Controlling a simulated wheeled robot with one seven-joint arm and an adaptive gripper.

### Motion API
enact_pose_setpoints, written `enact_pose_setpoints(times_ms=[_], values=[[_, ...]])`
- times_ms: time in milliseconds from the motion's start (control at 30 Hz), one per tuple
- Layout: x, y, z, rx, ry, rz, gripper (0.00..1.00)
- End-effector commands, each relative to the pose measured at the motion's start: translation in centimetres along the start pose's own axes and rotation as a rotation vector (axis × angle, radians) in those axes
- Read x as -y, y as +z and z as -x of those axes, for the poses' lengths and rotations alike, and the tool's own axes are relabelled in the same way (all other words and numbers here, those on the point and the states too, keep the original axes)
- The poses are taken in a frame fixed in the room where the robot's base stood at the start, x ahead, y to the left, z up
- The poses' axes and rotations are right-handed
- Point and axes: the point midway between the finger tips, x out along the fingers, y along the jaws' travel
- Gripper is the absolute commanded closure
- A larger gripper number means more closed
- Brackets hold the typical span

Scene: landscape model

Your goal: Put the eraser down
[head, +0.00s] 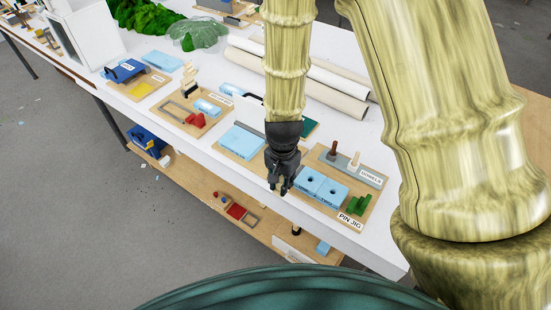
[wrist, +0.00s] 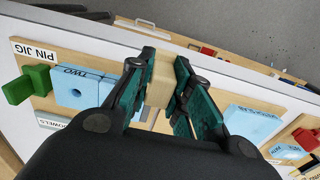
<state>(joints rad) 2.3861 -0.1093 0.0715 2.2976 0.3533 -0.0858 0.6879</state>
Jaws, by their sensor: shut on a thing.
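My gripper (head: 278,186) hangs over the front edge of the white table in the head view. In the wrist view my gripper (wrist: 160,85) has its dark green fingers closed on a pale tan block (wrist: 160,78), which I take to be the eraser. The block sits between the two fingers. In the head view I cannot make the eraser out; the gripper hides it. Whether the block touches anything below it cannot be told.
The PIN JIG board with blue blocks (head: 321,187) and a green piece (head: 356,205) lies right of my gripper. A board with a light blue block (head: 241,140) lies left. White table (head: 230,178) shows bare along the front edge. A wooden shelf (head: 190,183) runs below.

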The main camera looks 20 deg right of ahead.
Motion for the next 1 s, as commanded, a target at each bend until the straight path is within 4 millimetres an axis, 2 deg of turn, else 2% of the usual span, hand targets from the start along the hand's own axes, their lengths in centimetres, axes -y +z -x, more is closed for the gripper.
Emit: enact_pose_setpoints(times_ms=[600, 800, 1000], values=[[8.3, -9.1, -0.9, 0.001, 0.0, 0.003, 1.0], [9.5, -10.5, -1.3, 0.001, 0.0, 0.004, 1.0], [9.6, -10.6, -1.8, 0.002, 0.002, 0.004, 1.0]])
